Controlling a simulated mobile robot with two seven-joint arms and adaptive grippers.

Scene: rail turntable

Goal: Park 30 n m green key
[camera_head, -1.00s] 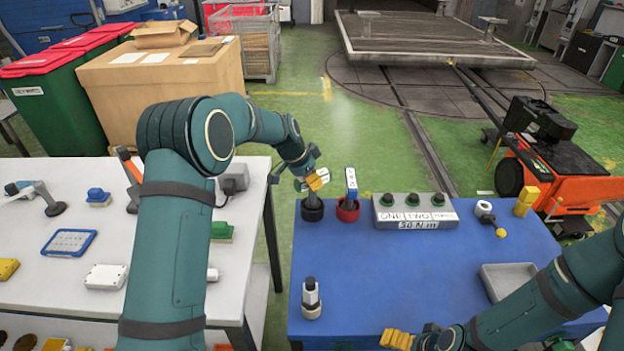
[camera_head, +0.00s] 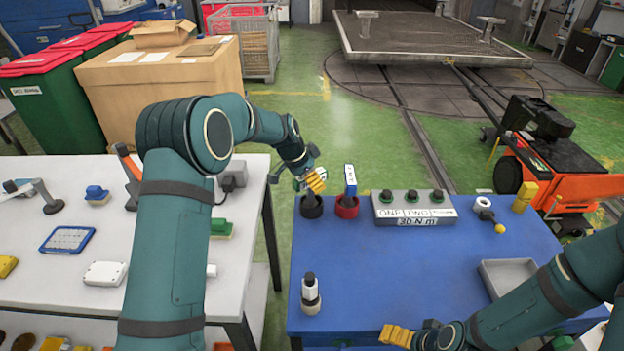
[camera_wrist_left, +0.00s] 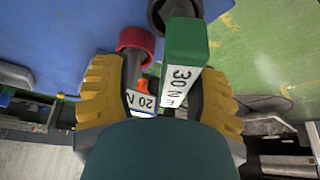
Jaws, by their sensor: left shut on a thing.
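My left gripper (camera_wrist_left: 160,100) is shut on the green key (camera_wrist_left: 186,42), whose white label reads 30 N m. In the head view the left gripper (camera_head: 315,181) is right above the black cup (camera_head: 311,208) at the blue table's back left. The black cup (camera_wrist_left: 157,16) also shows in the left wrist view, with the key's grey shaft at its mouth; how deep the shaft sits is hidden. A key marked 20 N (camera_wrist_left: 141,101) stands in the red cup (camera_head: 347,208) beside it. My right gripper (camera_head: 397,336) is low at the table's front; its finger gap is unclear.
A grey box (camera_head: 414,207) with green buttons and a 30 N m label stands right of the cups. A black-and-white bottle-like tool (camera_head: 311,296) stands at the front left. A grey tray (camera_head: 506,274) lies at right. The blue table's middle (camera_head: 400,270) is clear.

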